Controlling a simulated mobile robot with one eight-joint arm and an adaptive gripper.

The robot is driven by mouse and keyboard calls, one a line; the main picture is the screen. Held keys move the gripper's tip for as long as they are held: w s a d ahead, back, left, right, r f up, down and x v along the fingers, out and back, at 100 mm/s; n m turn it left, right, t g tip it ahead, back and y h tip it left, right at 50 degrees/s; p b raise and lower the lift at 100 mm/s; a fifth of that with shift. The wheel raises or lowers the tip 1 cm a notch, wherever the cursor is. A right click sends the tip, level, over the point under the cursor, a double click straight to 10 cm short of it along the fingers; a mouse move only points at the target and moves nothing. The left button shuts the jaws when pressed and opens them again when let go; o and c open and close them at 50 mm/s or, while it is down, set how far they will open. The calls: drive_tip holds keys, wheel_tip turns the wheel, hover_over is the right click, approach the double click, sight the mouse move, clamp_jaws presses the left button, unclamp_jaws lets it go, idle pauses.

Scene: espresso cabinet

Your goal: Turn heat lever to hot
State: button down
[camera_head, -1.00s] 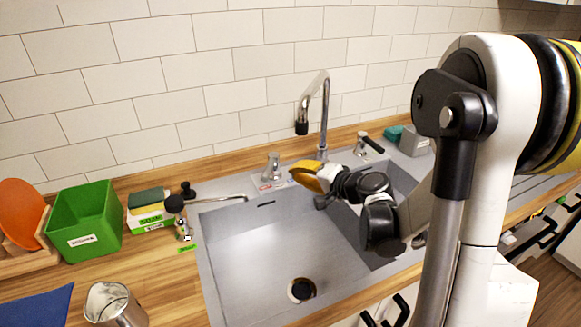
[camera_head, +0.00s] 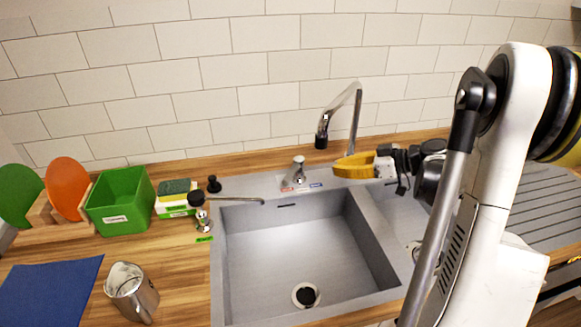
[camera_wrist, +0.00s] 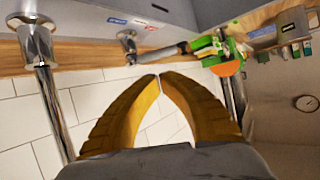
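The heat lever (camera_head: 299,171) is a short chrome lever on the sink's back rim, with a red label (camera_head: 287,189) and a blue label (camera_head: 315,185) at its base. It also shows in the wrist view (camera_wrist: 127,42), with the labels beside it. My gripper (camera_head: 338,166) has yellow fingers and is to the right of the lever, apart from it, in front of the faucet's base. In the wrist view the fingertips (camera_wrist: 158,77) nearly meet, with nothing between them. The lever's exact turn is hard to tell.
The chrome faucet (camera_head: 356,115) rises right behind my gripper. A soap pump (camera_head: 203,215) with a long spout stands left of the sink basin (camera_head: 265,255). A green bin (camera_head: 120,205), sponges (camera_head: 175,190) and a metal pitcher (camera_head: 133,290) are further left. The basin is empty.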

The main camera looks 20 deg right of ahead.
drive_tip(key=n, duration=0.1)
drive_tip(key=b, duration=0.4)
approach(292, 174)
drive_tip(key=x, duration=0.7)
drive_tip(key=shift+d, duration=0.15)
drive_tip(key=shift+w+a+f+b, duration=0.1)
drive_tip(key=shift+w+a+b, duration=0.25)
drive_tip(key=shift+w, duration=0.2)
drive_tip(key=shift+a, duration=0.1)
drive_tip(key=shift+x, duration=0.8)
drive_tip(key=shift+a+r, duration=0.1)
drive_tip(key=shift+r, duration=0.1)
